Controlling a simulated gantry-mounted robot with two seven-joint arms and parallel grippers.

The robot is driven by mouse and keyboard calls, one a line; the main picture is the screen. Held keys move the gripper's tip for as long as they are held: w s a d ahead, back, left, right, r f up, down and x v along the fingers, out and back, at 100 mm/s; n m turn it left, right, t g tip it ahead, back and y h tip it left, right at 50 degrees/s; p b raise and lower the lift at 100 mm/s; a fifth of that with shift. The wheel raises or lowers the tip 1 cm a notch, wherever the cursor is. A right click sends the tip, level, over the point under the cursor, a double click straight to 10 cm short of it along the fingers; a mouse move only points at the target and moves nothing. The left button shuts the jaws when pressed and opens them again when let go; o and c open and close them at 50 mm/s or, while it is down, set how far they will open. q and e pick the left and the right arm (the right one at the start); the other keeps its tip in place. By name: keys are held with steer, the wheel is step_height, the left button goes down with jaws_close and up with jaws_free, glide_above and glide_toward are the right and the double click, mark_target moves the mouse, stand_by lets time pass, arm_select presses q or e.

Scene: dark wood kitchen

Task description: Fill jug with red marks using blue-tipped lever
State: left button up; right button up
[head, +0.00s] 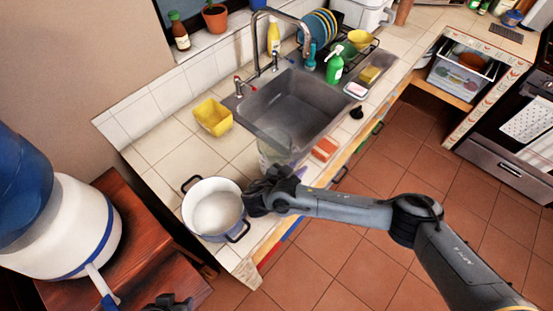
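A clear jug (276,146) stands at the front left corner of the sink, partly hidden by my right gripper; I cannot make out any red marks on it. My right gripper (268,186) is right against the jug's lower part, and its fingers are too dark and hidden to show whether they hold it. The sink (290,102) has a tall curved faucet (256,45) with small levers beside it. One lever (238,79) has a red tip; the tip colour of the other (275,60) is unclear. My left gripper (168,303) is partly in view at the bottom edge.
A white pot (207,190) with dark handles stands left of my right gripper. A yellow container (212,117) is left of the sink. A sponge (324,149) lies near the front edge. A large blue-and-white vessel (72,215) stands at far left. The floor is open at right.

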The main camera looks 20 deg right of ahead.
jaws_close()
arm_select(q)
steer(key=shift+a, duration=0.1)
stand_by(0.4)
arm_select(e)
steer(key=shift+r, duration=0.5)
arm_select(q)
step_height(320, 180, up, 7)
steer(key=p, duration=0.7)
arm_select(e)
steer(key=s+d+r, duration=0.7)
steer(key=d+r, duration=0.2)
steer(key=r, duration=0.1)
steer(key=shift+d, duration=0.25)
arm_select(q)
steer(key=shift+c, duration=0.2)
